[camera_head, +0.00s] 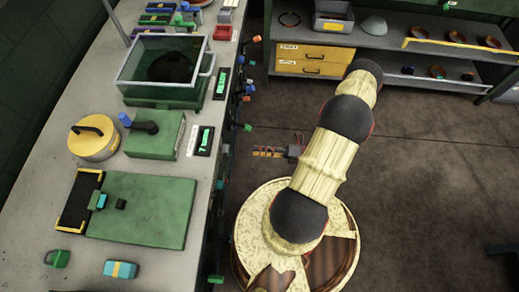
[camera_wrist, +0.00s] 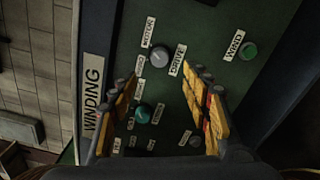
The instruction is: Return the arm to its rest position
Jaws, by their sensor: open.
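My arm stands right of the long workbench in the head view. My gripper (camera_head: 272,152) is low beside the bench's right side, with orange-and-grey striped fingers pointing left toward the bench front. In the wrist view my gripper (camera_wrist: 165,108) is open, its two fingers spread wide with nothing between them. Beyond the fingers is a dark green panel (camera_wrist: 215,55) with several labelled knobs. A teal knob (camera_wrist: 142,113) shows between the fingers, and a grey knob (camera_wrist: 159,56) sits above it. I cannot tell how far the fingertips are from the panel.
The grey workbench (camera_head: 50,200) holds a green glass-walled tank (camera_head: 165,95), a yellow round pot (camera_head: 93,148) and a green plate (camera_head: 160,215). Knobs stick out along the bench's right side. A shelf unit (camera_head: 390,42) stands at the back. The brown floor (camera_head: 430,190) at right is mostly clear.

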